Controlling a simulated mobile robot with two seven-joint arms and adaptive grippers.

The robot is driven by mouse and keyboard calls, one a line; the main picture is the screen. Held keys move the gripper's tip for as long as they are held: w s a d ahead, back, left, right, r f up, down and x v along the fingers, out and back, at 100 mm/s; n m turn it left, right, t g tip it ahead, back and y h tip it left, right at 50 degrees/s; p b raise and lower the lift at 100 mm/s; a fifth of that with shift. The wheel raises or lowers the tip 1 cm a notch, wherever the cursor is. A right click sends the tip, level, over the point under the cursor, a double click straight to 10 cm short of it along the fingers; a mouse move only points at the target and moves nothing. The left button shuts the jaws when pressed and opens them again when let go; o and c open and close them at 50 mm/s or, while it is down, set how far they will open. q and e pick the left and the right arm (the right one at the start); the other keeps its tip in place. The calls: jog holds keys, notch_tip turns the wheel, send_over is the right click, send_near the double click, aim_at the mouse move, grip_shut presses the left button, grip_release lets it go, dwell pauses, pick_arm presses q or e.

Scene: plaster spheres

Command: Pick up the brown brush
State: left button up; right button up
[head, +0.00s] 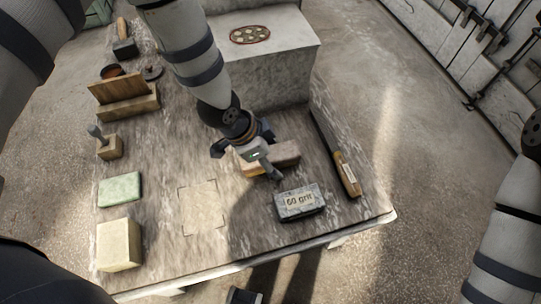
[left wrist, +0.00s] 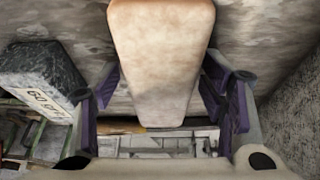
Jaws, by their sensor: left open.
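The brown brush (head: 286,154) lies on the worn table in front of the pale block, partly covered by my left gripper in the head view. In the left wrist view its smooth, tan, rounded-end body (left wrist: 161,62) fills the top middle; no bristles show. My left gripper (head: 247,161) is over it, with fingers spread. In the left wrist view the purple-padded fingers of this gripper (left wrist: 160,92) stand on either side of the brush, with small gaps visible. My right gripper is out of view; only part of the right arm shows at the right edge.
A grey block marked "60 Grit" (head: 299,202) lies close to the brush, and a long wood-handled tool (head: 336,152) lies to the right. A big pale block (head: 262,72) stands behind. A green block (head: 120,189) and cream block (head: 119,245) are at left.

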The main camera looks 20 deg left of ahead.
pick_arm(q)
jog(key=shift+r, duration=0.15)
jog(key=c, duration=1.3)
jog(key=shift+r, duration=0.1)
jog(key=shift+c, duration=0.2)
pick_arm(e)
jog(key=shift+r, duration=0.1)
